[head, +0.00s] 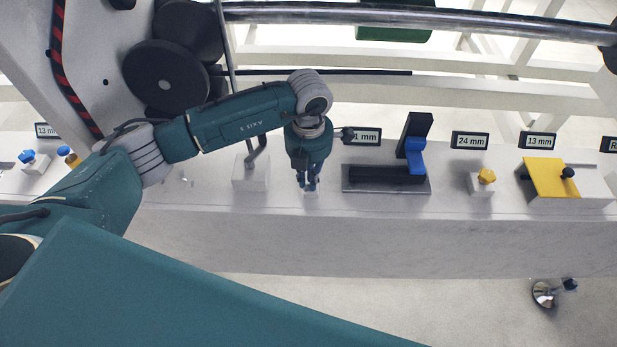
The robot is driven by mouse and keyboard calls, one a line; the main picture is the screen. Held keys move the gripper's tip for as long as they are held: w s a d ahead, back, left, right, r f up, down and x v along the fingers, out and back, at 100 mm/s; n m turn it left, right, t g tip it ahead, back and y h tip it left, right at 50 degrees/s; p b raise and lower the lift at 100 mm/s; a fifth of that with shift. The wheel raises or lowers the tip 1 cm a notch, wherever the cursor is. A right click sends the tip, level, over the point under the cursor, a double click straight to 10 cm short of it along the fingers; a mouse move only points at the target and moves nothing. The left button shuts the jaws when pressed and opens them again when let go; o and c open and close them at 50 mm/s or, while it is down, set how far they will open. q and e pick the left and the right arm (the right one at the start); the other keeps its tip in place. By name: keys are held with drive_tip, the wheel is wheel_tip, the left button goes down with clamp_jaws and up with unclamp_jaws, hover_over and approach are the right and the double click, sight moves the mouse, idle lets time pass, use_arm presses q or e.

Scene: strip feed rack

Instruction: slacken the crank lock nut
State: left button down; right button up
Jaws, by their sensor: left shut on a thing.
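My left gripper (307,184) points down at the white ledge (350,235), and its fingers are shut on a small piece there. The piece is mostly hidden by the fingers; from its place beside the crank I take it as the crank lock nut, but its shape and colour cannot be made out. Just left of the gripper, a bent grey metal crank rod (258,153) stands over a white block (250,178). My right gripper is not in view.
Right of the gripper stand a black and blue clamp (415,157), a yellow nut (487,175) on a block, and a yellow plate (545,177) with a black knob. A blue nut (27,156) is far left. A steel roller (400,17) crosses above the ledge.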

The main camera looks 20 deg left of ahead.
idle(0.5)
use_arm(q)
drive_tip(key=c, duration=1.8)
unclamp_jaws()
drive_tip(key=shift+o, duration=0.2)
wheel_tip(320, 180, up, 12)
